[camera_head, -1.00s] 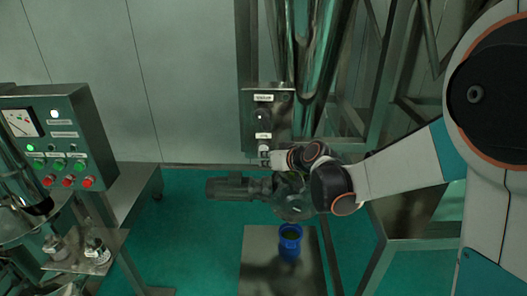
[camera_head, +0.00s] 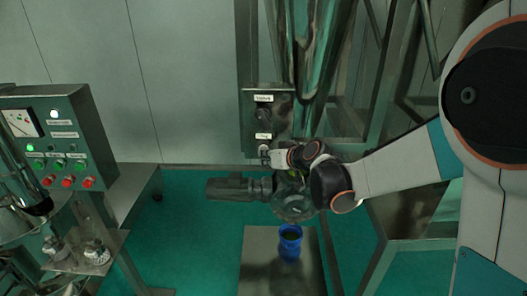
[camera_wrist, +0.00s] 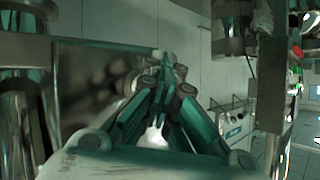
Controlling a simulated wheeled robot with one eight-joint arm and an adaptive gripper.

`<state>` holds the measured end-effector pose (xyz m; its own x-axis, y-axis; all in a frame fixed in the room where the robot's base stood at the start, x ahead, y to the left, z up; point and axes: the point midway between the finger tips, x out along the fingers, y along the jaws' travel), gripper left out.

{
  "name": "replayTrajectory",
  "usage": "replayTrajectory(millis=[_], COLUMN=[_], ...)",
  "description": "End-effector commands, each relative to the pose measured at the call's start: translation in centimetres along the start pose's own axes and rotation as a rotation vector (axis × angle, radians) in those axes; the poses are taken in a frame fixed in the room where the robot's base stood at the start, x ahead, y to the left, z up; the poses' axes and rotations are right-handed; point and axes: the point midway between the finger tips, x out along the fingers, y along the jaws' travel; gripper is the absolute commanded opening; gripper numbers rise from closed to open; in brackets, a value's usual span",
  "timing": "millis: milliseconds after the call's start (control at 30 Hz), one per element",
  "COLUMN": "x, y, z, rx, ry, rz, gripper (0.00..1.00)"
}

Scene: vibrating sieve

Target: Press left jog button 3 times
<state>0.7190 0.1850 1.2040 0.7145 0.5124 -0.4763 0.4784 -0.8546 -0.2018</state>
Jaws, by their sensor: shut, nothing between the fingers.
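A grey control box (camera_head: 284,112) with two labels stands on a post beyond my arm. A small pale button (camera_head: 263,149) shows under its lower label; the lettering is too small to read surely. My gripper (camera_head: 270,156) is at the box's lower edge, close beside this button. I cannot tell whether they touch. In the wrist view my gripper (camera_wrist: 168,66) is shut, its fingers meeting in a point with nothing between them. The fingertips overlap the right end of a dark reflective metal face (camera_wrist: 90,75), which is close by. The button cannot be made out there.
A control panel (camera_head: 103,150) with a gauge, lit lamps and green and red buttons stands at the left. A dark motor-like body (camera_head: 228,190) and steel frame posts (camera_head: 385,90) crowd the arm.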

Motion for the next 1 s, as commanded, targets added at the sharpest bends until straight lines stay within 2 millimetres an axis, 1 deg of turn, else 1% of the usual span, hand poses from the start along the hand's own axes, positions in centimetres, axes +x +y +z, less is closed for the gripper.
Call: replayTrajectory(millis=[667, 1000], x=[0.3, -0.7], y=[0.2, -0.5], z=[-0.2, 0.5], rx=[0.000, 0.000], ry=[0.000, 0.000], rz=[0.000, 0.000], gripper=[0.00, 0.00])
